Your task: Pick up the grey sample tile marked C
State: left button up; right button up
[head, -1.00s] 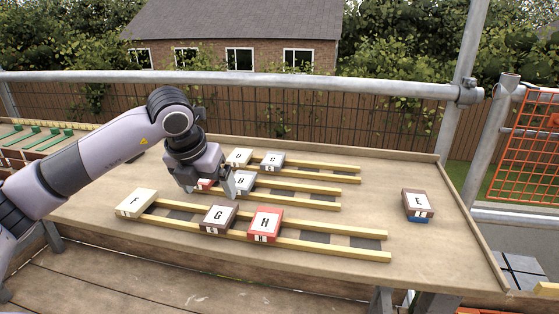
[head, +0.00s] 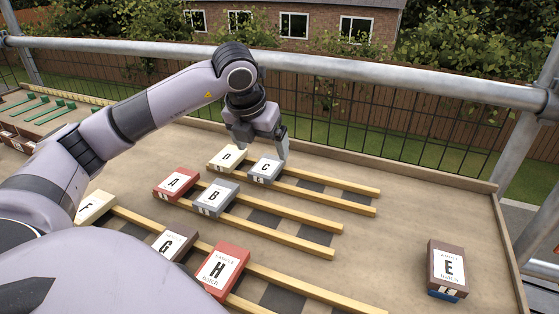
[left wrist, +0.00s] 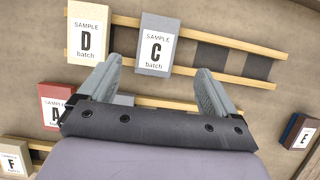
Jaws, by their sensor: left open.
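The grey sample tile C (head: 265,170) lies on the back pair of wooden battens, just right of the cream tile D (head: 228,158). Tile C also shows in the left wrist view (left wrist: 157,45), ahead of and between the fingers. My left gripper (head: 262,152) is open and empty, above and behind tile C in the head view. In the left wrist view its two fingers (left wrist: 158,82) are spread, with their tips near the level of the tile's lower edge. I cannot tell the exact height above the tile. My right gripper is not in view.
Red tile A (head: 176,184) and grey tile B (head: 216,197) lie on the middle battens. Tiles F (head: 95,207), G (head: 175,243) and red H (head: 222,268) are on the front battens. Brown tile E (head: 448,266) stands apart at right. The battens right of C are bare.

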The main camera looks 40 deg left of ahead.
aim_at(266, 166)
pick_arm(q)
jog(key=x, duration=0.7)
jog(key=shift+s+a, duration=0.25)
jog(key=c, duration=1.2)
jog(key=shift+c, duration=0.2)
jog(key=shift+r, duration=0.1)
